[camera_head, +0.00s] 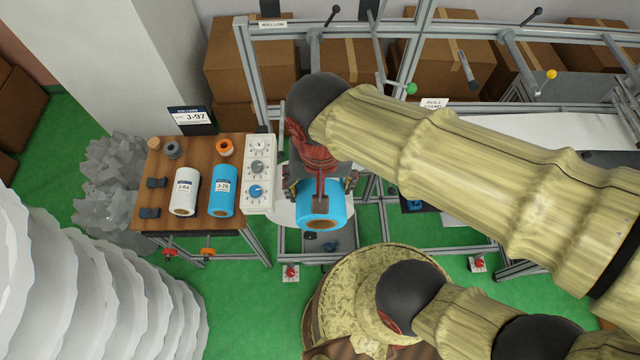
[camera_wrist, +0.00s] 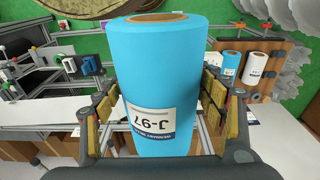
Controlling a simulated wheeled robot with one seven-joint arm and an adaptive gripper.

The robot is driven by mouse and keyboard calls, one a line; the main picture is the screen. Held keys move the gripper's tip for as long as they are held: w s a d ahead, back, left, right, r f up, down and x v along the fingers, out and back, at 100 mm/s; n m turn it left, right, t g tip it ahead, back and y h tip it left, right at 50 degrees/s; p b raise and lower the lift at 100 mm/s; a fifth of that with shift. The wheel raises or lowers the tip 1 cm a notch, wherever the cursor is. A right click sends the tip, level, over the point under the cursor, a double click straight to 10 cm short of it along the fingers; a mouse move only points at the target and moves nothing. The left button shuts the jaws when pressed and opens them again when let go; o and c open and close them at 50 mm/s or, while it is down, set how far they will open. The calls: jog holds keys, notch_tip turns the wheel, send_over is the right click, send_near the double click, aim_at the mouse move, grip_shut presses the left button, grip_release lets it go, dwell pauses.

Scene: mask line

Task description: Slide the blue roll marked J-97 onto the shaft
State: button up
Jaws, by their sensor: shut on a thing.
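My gripper (camera_head: 320,188) is shut on a blue roll (camera_head: 321,221), which hangs below it to the right of the wooden table. In the wrist view the blue roll (camera_wrist: 158,70) stands between the two finger pads, with its brown core at the top. Its white label reads J-97, upside down. Several grey bars stick out from the metal frame (camera_head: 262,85) behind; one has a green knob (camera_head: 412,88) and one a yellow knob (camera_head: 551,74). I cannot tell which bar is the shaft.
The wooden table (camera_head: 150,215) holds a white roll (camera_head: 185,190) marked J-64, another blue roll (camera_head: 222,190) marked J-76, and a white dial panel (camera_head: 258,170). A J-97 card (camera_head: 190,117) stands behind it. Cardboard boxes line the back.

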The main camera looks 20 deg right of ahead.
dwell(0.4)
jog(key=shift+w+d, duration=0.25)
jog(key=shift+w, duration=0.55)
jog(key=shift+w+d, duration=0.3)
jog(key=shift+w, duration=0.5)
jog(key=shift+w+d, duration=0.25)
jog(key=shift+w, duration=0.55)
jog(key=shift+w, duration=0.1)
jog(key=shift+w+d+b, duration=0.1)
jog(key=shift+w+d, duration=0.15)
jog(key=shift+w, duration=0.5)
jog(key=shift+w+d+b, duration=0.15)
jog(key=shift+w+d, duration=0.15)
jog(key=shift+w, duration=0.45)
jog(key=shift+w+d+b, duration=0.1)
jog(key=shift+w+d, duration=0.15)
jog(key=shift+w, duration=0.5)
jog(key=shift+w+d, duration=0.25)
jog(key=shift+w, duration=0.55)
jog(key=shift+w+d, duration=0.25)
jog(key=shift+w, duration=0.55)
jog(key=shift+w+d, duration=0.25)
jog(key=shift+w, duration=0.55)
jog(key=shift+w, duration=0.1)
